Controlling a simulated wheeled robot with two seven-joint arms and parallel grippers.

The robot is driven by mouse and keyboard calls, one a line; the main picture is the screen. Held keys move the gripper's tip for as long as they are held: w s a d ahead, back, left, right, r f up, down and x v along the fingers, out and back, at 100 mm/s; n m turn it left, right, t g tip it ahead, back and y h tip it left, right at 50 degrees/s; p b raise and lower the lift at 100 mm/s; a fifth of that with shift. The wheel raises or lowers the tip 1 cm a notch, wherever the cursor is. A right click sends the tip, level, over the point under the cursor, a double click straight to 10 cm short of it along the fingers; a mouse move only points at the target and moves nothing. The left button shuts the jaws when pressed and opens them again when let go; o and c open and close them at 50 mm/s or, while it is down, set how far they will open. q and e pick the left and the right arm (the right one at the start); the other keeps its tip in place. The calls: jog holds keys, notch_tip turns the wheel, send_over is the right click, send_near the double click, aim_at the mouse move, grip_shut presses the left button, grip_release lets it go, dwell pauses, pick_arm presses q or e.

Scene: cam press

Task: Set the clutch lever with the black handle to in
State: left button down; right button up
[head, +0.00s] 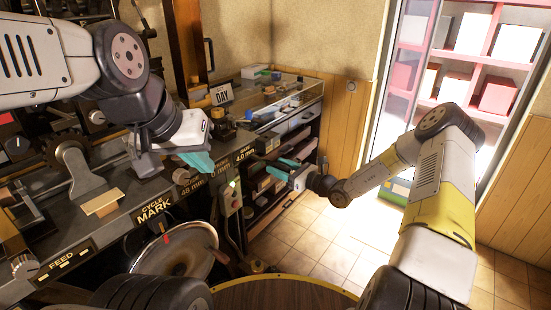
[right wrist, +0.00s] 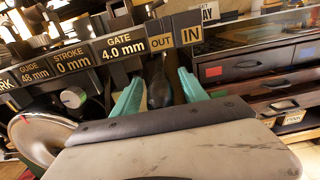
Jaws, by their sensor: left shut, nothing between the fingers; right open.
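The clutch lever's black handle (right wrist: 159,92) shows in the right wrist view, upright between the two teal fingers of my right gripper (right wrist: 159,77). The fingers are apart, and I cannot tell whether either touches it. The handle stands below the OUT plate (right wrist: 160,42), left of the IN plate (right wrist: 190,36). In the head view my right gripper (head: 281,169) is open beside the press's right end; I cannot make out the handle there. My left gripper (head: 203,162) is shut and empty above the press's front edge.
GATE (right wrist: 124,49) and STROKE (right wrist: 73,64) plates lie left of the OUT plate. A round metal wheel (head: 200,250) and a button box (head: 231,198) sit on the press front. A drawer cabinet (right wrist: 250,66) stands at right. The tiled floor (head: 320,235) is clear.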

jog(key=shift+x, duration=0.95)
grip_shut()
dwell(0.7)
